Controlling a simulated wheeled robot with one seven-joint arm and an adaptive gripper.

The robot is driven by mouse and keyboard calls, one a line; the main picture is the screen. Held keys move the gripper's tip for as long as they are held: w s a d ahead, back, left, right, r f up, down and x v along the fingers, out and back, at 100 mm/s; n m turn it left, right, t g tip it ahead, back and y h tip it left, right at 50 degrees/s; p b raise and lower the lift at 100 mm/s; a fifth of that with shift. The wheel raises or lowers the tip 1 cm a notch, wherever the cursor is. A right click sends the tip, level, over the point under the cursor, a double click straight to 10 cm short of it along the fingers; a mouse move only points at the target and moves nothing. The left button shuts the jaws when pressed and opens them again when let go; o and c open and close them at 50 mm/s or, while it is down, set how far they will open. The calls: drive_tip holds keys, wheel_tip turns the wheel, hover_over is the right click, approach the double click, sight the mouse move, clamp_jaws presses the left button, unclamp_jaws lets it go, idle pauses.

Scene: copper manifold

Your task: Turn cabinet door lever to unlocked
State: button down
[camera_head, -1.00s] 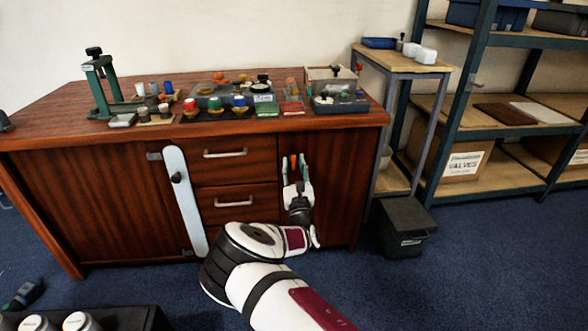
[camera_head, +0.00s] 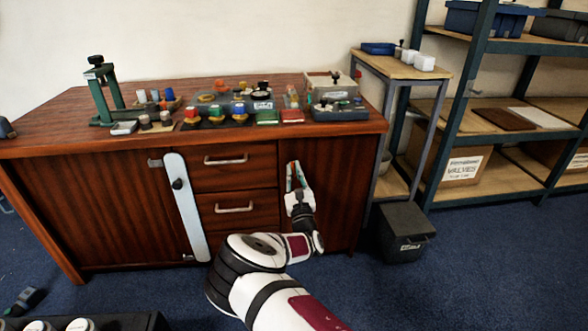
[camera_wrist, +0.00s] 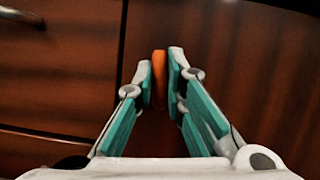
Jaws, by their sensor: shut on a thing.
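The cabinet's right door (camera_head: 340,185) is dark reddish wood and is closed. The lever (camera_wrist: 159,82) is a small orange bar in the wrist view, standing upright between my fingertips. My gripper (camera_wrist: 160,76) is shut on it, with a green-padded finger on each side. In the head view my gripper (camera_head: 294,170) is at the upper left of the right door, close to its face, and its fingers hide the lever. The lever's mount is hidden, and I cannot tell its angle on the door.
Two drawers with bar handles (camera_head: 233,209) are left of the door. A white-blue strip with a black knob (camera_head: 177,184) is further left. Jars and trays (camera_head: 338,109) crowd the cabinet top. A black bin (camera_head: 405,232) and a shelf rack stand at the right.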

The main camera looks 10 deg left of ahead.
drive_tip(key=n+g+y+p, duration=0.1)
drive_tip(key=n+y+p, duration=0.1)
drive_tip(key=n+p, duration=0.2)
drive_tip(key=shift+r+n, duration=0.1)
drive_tip(key=shift+n, duration=0.4)
drive_tip(key=n+g+y+p, duration=0.1)
drive_tip(key=n+p, duration=0.1)
drive_tip(key=n, duration=0.1)
drive_tip(key=n+g+y+p, duration=0.1)
drive_tip(key=n+p, duration=0.1)
drive_tip(key=n, duration=0.1)
drive_tip(key=shift+g+p, duration=0.3)
drive_tip(key=n+g+p, duration=0.1)
drive_tip(key=n, duration=0.1)
drive_tip(key=n+g+p, duration=0.1)
drive_tip(key=n+p, duration=0.1)
drive_tip(key=n, duration=0.1)
drive_tip(key=shift+y+p, duration=0.3)
drive_tip(key=shift+n+g+p, duration=0.8)
drive_tip(key=shift+n+p, duration=0.6)
drive_tip(key=shift+n, duration=0.8)
drive_tip(key=shift+h, duration=0.4)
drive_tip(key=c, duration=1.6)
unclamp_jaws()
drive_tip(key=shift+c, duration=0.2)
drive_tip(key=shift+s+d, duration=0.1)
drive_tip(key=v, duration=1.1)
drive_tip(key=shift+s+d, duration=0.25)
drive_tip(key=shift+s, duration=0.05)
